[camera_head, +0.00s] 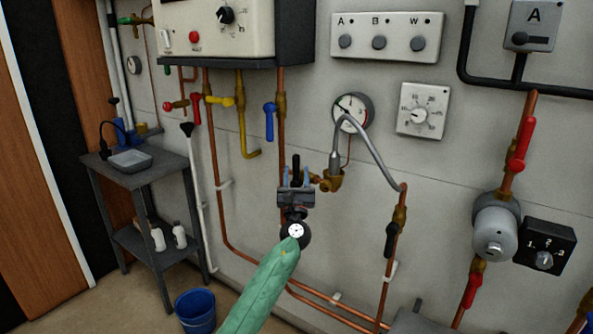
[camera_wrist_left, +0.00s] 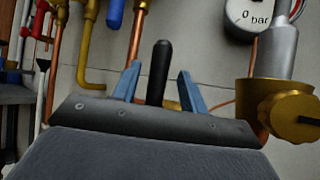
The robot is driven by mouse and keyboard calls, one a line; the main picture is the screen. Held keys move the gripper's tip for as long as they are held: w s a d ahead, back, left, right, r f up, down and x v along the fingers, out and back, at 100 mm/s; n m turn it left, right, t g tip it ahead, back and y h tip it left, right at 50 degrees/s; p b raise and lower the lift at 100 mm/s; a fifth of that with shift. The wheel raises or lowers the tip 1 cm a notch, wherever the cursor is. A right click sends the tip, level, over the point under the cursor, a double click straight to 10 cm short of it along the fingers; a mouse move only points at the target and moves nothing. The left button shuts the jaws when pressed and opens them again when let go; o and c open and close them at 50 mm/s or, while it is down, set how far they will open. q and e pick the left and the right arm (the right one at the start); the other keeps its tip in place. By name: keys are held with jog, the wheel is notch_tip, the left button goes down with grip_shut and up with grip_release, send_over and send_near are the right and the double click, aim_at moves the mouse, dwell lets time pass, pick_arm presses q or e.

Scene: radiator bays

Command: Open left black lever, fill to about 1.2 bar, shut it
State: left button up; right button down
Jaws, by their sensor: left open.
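The left black lever (camera_head: 296,168) stands upright in front of the copper pipe on the left of the grey braided hose (camera_head: 375,157). In the left wrist view it (camera_wrist_left: 158,72) rises between the two blue fingers of my left gripper (camera_wrist_left: 157,85). My left gripper (camera_head: 296,180) is open, with a finger on each side of the lever; I cannot tell whether either touches it. The round pressure gauge (camera_head: 352,112) is above and to the right. Its face, marked "0 bar", partly shows in the left wrist view (camera_wrist_left: 254,17); the reading is too small to tell. My right gripper is out of view.
A second black lever (camera_head: 390,240) hangs on the pipe at the hose's right end. A blue lever (camera_head: 269,122) and yellow pipework (camera_head: 241,120) are close by on the left. A brass fitting (camera_wrist_left: 283,107) is right of my fingers. A blue bucket (camera_head: 196,310) stands on the floor.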

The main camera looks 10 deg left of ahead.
pick_arm(q)
jog(key=shift+b+v, duration=0.4)
jog(key=shift+v, duration=2.1)
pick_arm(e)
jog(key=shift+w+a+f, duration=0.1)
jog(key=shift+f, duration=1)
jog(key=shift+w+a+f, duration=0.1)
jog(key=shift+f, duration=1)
